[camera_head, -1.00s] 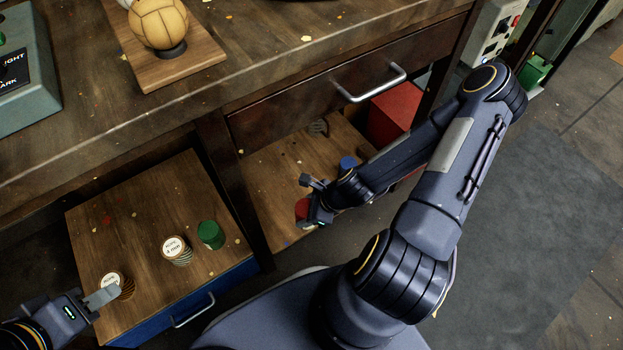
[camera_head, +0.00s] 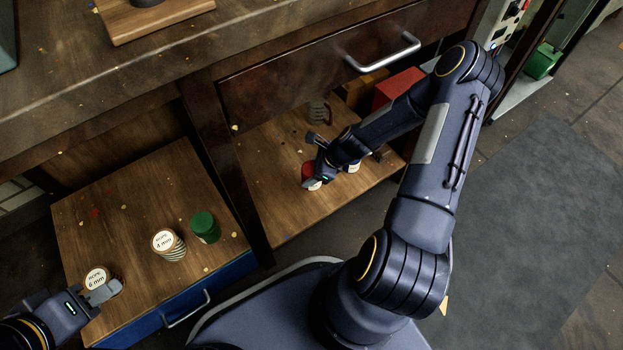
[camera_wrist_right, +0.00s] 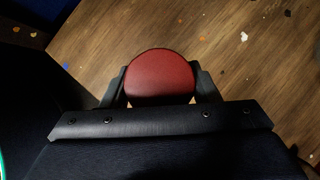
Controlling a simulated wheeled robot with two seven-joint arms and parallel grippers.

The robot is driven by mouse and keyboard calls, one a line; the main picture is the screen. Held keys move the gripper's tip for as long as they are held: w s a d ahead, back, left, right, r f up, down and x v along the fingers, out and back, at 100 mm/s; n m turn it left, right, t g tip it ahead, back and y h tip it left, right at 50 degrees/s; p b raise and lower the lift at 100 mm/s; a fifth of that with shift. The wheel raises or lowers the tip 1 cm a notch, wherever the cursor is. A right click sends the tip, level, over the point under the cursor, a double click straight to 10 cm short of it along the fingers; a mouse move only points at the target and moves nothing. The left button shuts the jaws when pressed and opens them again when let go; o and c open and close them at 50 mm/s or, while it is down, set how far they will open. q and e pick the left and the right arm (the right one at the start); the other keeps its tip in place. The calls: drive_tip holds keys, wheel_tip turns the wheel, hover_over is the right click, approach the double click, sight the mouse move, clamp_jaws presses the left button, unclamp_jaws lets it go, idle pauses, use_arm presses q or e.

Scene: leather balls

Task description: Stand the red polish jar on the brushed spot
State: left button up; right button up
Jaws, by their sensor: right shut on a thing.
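The red polish jar (camera_head: 308,170) has a red lid and a pale lower side. It is between the fingers of my right gripper (camera_head: 314,168), over the right-hand lower wooden shelf (camera_head: 268,205). In the right wrist view the round red lid of the jar (camera_wrist_right: 161,76) sits between both fingers of the right gripper (camera_wrist_right: 160,90). I cannot tell whether the jar touches the shelf. I cannot pick out the brushed spot. My left gripper (camera_head: 102,292) is beside a spool labelled 6 mm (camera_head: 98,276); its opening is unclear.
A spool labelled 4 mm (camera_head: 166,243) and a green jar (camera_head: 205,227) stand on the left lower cabinet top (camera_head: 130,205). A pale jar (camera_head: 354,168) is partly hidden behind my right gripper. A coil (camera_head: 318,112) and a red box (camera_head: 397,88) are further back. The drawer (camera_head: 300,80) overhangs the shelf.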

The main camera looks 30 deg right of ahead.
drive_tip(key=f, duration=0.1)
drive_tip(key=f+b, duration=0.2)
drive_tip(key=f, duration=0.1)
drive_tip(key=shift+w+d, duration=0.15)
drive_tip(key=shift+w, duration=0.15)
drive_tip(key=shift+r, duration=0.1)
drive_tip(key=o, duration=1.2)
drive_tip(key=p+v, duration=0.5)
drive_tip(key=v, duration=0.7)
